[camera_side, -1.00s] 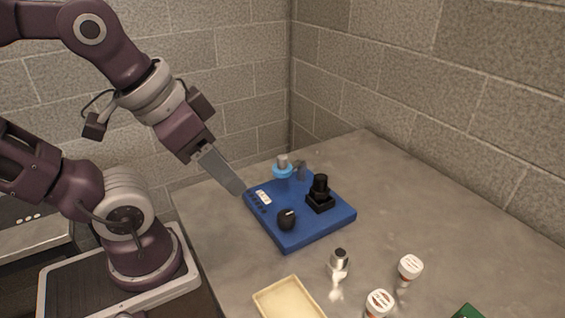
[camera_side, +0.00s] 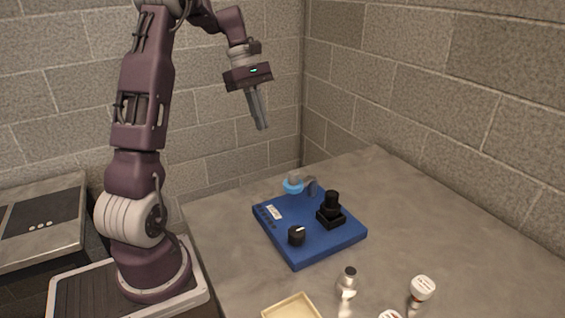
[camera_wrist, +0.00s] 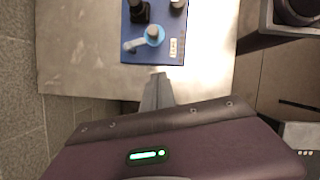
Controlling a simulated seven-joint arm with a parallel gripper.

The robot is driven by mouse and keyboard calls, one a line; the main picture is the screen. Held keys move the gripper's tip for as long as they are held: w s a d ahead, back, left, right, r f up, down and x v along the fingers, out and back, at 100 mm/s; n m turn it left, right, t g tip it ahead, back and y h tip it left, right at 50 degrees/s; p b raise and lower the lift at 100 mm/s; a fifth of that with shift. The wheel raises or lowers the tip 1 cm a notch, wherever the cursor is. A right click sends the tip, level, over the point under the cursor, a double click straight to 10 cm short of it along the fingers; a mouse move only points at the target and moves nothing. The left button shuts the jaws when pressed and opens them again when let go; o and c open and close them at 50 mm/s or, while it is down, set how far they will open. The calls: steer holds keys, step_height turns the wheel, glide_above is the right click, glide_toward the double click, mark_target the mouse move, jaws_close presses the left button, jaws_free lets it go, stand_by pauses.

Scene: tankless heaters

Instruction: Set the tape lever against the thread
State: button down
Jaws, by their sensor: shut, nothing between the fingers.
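A blue board (camera_side: 335,245) lies on the grey table and carries a small lever fitting (camera_side: 293,184) at its back edge. The fitting has a light blue band around a grey post, with a grey arm (camera_side: 312,187) beside it. In the wrist view the fitting (camera_wrist: 153,34) shows from above, its pale arm pointing left and slightly down. I cannot make out any thread. My gripper (camera_side: 264,128) is shut and empty, pointing down in the air above and left of the fitting. Its fingers also show in the wrist view (camera_wrist: 158,76), just below the board's edge.
The board also carries a black knob (camera_side: 297,236), a black stacked part (camera_side: 331,209) and a white label (camera_side: 274,212). A metal-capped jar (camera_side: 348,281), a white-capped bottle (camera_side: 422,288) and a cream tray (camera_side: 291,308) stand in front. Walls close off the back and right.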

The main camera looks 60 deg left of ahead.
mark_target(288, 180)
steer(key=d+f, duration=0.2)
steer(key=f, duration=0.1)
steer(key=w+d+f, duration=0.1)
steer(key=d+f, duration=0.2)
steer(key=w+d+f, duration=0.1)
steer(key=d+f, duration=0.1)
steer(key=f, duration=0.1)
steer(key=shift+d+f, duration=0.15)
steer(key=shift+d, duration=0.15)
steer(key=shift+d, duration=0.1)
